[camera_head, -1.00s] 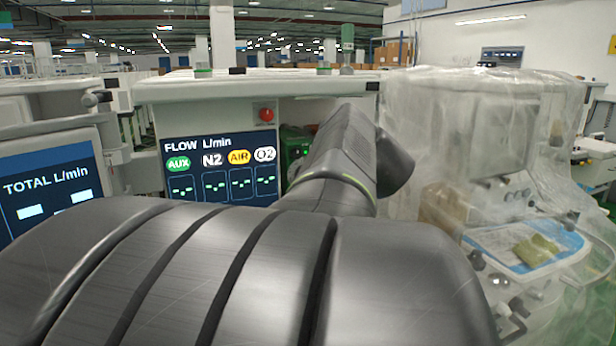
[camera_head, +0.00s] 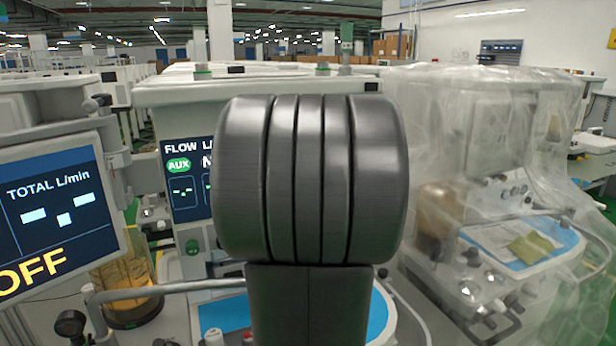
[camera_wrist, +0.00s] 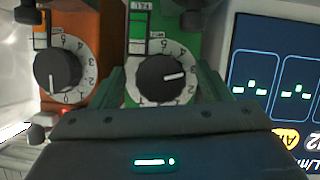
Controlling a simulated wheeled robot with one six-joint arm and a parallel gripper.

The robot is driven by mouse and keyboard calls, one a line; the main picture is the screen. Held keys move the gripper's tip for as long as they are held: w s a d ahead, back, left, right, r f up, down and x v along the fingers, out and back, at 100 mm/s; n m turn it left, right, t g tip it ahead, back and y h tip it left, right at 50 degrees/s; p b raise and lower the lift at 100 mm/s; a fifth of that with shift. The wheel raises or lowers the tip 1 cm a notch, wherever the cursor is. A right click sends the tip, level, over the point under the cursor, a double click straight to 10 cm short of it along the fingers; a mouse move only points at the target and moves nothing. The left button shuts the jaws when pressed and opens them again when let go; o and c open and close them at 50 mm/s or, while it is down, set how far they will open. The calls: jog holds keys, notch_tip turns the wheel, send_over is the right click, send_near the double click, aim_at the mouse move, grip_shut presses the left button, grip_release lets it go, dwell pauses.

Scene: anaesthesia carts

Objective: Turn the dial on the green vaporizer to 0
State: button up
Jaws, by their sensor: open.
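In the wrist view the green vaporizer (camera_wrist: 188,38) faces my gripper, with a round black dial (camera_wrist: 160,82). The dial's white mark points right and slightly up, well away from the bottom of the scale; the exact number is too small to tell. My gripper (camera_wrist: 162,84) is open, with one finger to the left and one to the right of the dial. Nothing is held between them, and I cannot tell whether either touches the dial. In the head view my arm hides the vaporizers and my gripper.
An orange vaporizer (camera_wrist: 82,25) with its own black dial (camera_wrist: 57,70) stands left of the green one. A flow screen (camera_wrist: 275,75) is close on the right. In the head view, a TOTAL L/min screen (camera_head: 55,215) stands left and a plastic-covered machine (camera_head: 480,150) right.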

jog(key=shift+c, duration=0.4)
jog(key=c, duration=0.9)
